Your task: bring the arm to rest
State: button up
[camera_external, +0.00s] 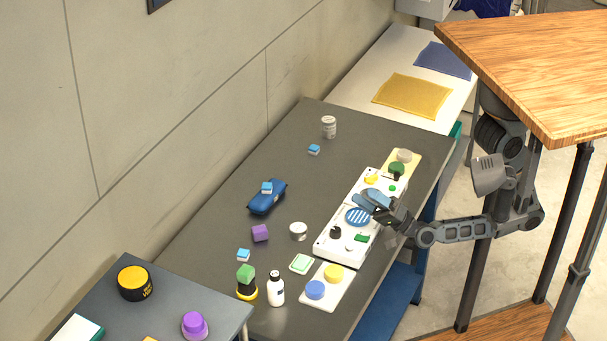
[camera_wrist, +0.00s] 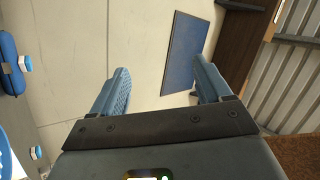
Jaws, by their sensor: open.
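My gripper (camera_external: 371,198) is at the end of my outstretched arm, over the white panel (camera_external: 325,245) on the dark table (camera_external: 305,135) in the external view. In the wrist view my gripper (camera_wrist: 160,88) shows two blue fingers spread well apart with nothing between them. Past the fingers the wrist view shows the pale wall and a blue panel (camera_wrist: 186,50). My arm reaches in from the right, bent at the elbow, beside the wooden top. What lies directly under the gripper is partly hidden by it.
A wooden top (camera_external: 540,65) on dark posts stands close to my arm. The table's far left part is mostly clear.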

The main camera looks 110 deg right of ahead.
jog(key=s+a+f+n+g+y+p, duration=0.2)
jog(key=s+a+n+g+y, duration=0.1)
jog(key=s+a+n+y, duration=0.2)
jog(key=s+a+f+n+g+y+p, duration=0.2)
jog(key=s+a+n+g+y, duration=0.2)
jog(key=s+a+n, duration=0.5)
jog(key=s+n+y, duration=0.2)
jog(key=s+n, duration=0.1)
jog(key=s, duration=0.1)
jog(key=shift+s+a+f, duration=0.2)
jog(key=shift+a+f, duration=0.1)
jog(key=shift+f, duration=0.1)
